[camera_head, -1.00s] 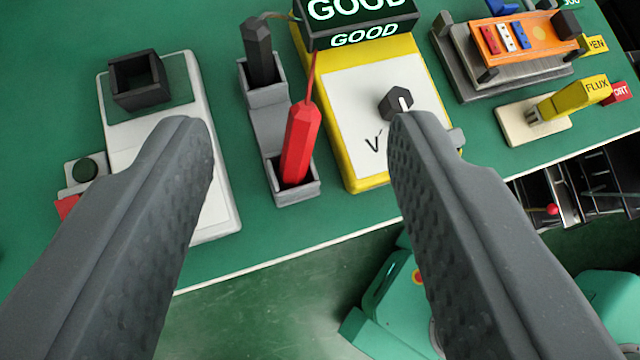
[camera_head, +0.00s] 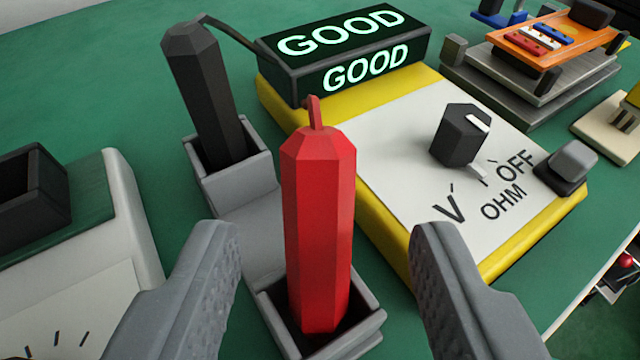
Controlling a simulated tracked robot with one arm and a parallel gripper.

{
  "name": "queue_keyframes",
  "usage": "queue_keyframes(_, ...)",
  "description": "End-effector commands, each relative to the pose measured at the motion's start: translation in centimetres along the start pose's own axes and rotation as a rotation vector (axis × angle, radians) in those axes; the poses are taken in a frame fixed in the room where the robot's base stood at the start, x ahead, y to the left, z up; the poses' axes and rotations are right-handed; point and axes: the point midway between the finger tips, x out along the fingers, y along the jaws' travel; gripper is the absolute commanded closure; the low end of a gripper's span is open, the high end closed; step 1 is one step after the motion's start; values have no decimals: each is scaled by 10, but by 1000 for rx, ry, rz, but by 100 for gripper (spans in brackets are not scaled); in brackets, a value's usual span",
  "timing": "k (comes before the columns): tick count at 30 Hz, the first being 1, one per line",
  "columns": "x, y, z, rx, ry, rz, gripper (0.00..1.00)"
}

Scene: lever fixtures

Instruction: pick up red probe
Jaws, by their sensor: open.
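The red probe (camera_head: 318,230) stands nearly upright in the front socket of a grey holder (camera_head: 245,215), with a red lead at its top. My gripper (camera_head: 325,240) is open, one finger to the left of the probe and one to the right. Gaps show between the probe and both fingers, so neither appears to touch it. The probe's lower end is inside the socket and partly hidden by its walls.
A black probe (camera_head: 205,95) stands in the holder's rear socket. A yellow multimeter (camera_head: 400,150) with a dial and a display reading GOOD is close on the right. A white device (camera_head: 135,220) is on the left. An orange board (camera_head: 560,45) lies at the back right.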

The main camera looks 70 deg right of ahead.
Motion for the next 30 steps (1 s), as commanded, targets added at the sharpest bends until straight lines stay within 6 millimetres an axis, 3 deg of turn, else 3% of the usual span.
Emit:
queue_keyframes(5,10,0,1,-1,0,2,55)
queue_keyframes(15,54,-1,5,-2,-2,4,55)
queue_keyframes(25,60,-1,3,-1,0,2,55)
queue_keyframes(26,60,-1,3,-1,0,2,60)
queue_keyframes(30,60,-1,3,-1,-1,3,99)
